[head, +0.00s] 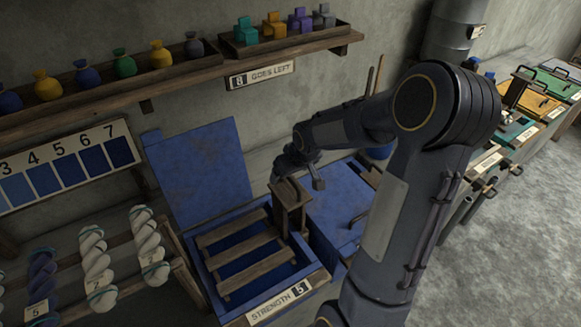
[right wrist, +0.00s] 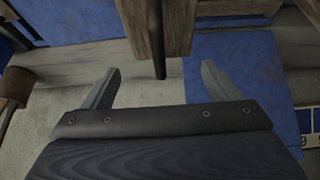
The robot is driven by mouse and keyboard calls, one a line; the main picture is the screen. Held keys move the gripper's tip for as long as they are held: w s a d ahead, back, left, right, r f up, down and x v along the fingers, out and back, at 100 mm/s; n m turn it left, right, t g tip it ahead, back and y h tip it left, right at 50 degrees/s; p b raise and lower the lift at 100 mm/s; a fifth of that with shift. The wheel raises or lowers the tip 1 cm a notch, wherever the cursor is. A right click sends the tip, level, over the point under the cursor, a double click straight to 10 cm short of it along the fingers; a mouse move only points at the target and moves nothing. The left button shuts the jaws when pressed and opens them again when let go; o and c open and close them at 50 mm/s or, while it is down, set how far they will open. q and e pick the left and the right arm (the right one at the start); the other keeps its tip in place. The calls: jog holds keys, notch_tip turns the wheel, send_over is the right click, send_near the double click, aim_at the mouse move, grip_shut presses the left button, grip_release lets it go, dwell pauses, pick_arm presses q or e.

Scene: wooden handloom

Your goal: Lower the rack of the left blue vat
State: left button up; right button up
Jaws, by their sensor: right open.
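The left blue vat (head: 205,272) stands open in the head view, its blue lid (head: 200,172) raised behind it. Its slatted wooden rack (head: 238,258) lies level in the vat's mouth, with blue showing between the slats. A wooden post (head: 291,203) stands at the rack's right side. My right gripper (head: 299,174) is at the top of this post. In the right wrist view the right gripper (right wrist: 158,86) is open, with nothing between its fingers. Wood (right wrist: 180,25) shows just beyond the fingertips. My left gripper is not in view.
A second blue vat with a closed lid (head: 338,212) stands right beside the open one. Skeins (head: 95,262) hang on a wooden rack at left. A wall shelf (head: 190,78) with pouches and blocks runs above. My right arm hides part of the floor.

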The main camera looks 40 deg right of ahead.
aim_at(291, 179)
notch_tip(291, 179, down, 3)
jog(key=shift+f+b, duration=0.1)
jog(key=shift+b, duration=0.7)
jog(key=shift+r, duration=0.2)
jog(key=shift+f, duration=0.3)
